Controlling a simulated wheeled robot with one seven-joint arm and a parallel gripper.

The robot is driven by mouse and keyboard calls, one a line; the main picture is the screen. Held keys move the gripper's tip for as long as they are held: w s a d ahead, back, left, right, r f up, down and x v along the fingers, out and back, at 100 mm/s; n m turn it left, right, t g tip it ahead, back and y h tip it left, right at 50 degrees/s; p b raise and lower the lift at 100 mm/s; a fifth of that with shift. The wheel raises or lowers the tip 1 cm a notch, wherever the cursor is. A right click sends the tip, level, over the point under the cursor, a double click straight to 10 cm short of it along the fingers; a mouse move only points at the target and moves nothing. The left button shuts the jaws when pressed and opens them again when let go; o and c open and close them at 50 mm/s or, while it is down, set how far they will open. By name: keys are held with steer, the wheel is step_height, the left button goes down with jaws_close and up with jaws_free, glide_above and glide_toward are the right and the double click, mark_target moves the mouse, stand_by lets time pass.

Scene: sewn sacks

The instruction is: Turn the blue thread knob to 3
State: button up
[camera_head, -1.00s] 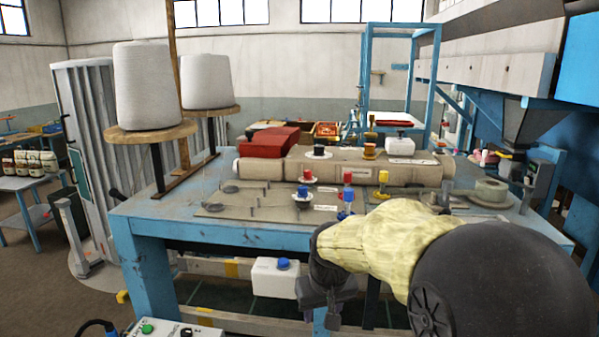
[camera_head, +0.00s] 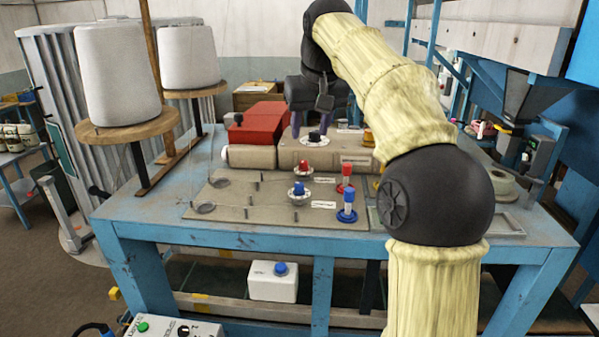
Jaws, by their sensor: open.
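The blue thread knob (camera_head: 299,188) sits on a round white dial (camera_head: 300,199) on the beige board (camera_head: 232,222) on the bench. The dial's numbers are too small to read. My gripper (camera_head: 310,135) points down over the back of the bench, behind and above the blue knob and apart from it. Its purple-tipped fingers are spread, near a black knob (camera_head: 314,138) on a white dial; I cannot tell whether they touch it. The gripper holds nothing that I can see.
A red knob (camera_head: 303,168) on a dial stands just behind the blue one. A red post (camera_head: 346,177) and a blue post (camera_head: 347,208) stand to the right. Large thread cones (camera_head: 118,75) stand at left. My arm hides the bench's right part.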

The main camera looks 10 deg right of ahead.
mark_target(300, 184)
steer(key=shift+s+a, duration=0.2)
steer(key=shift+s, duration=0.1)
steer(key=shift+f, duration=0.15)
steer(key=p+x, duration=0.3)
steer(key=x, duration=1.4)
steer(key=shift+w+d, duration=0.1)
steer(key=shift+w, duration=0.1)
jaws_close()
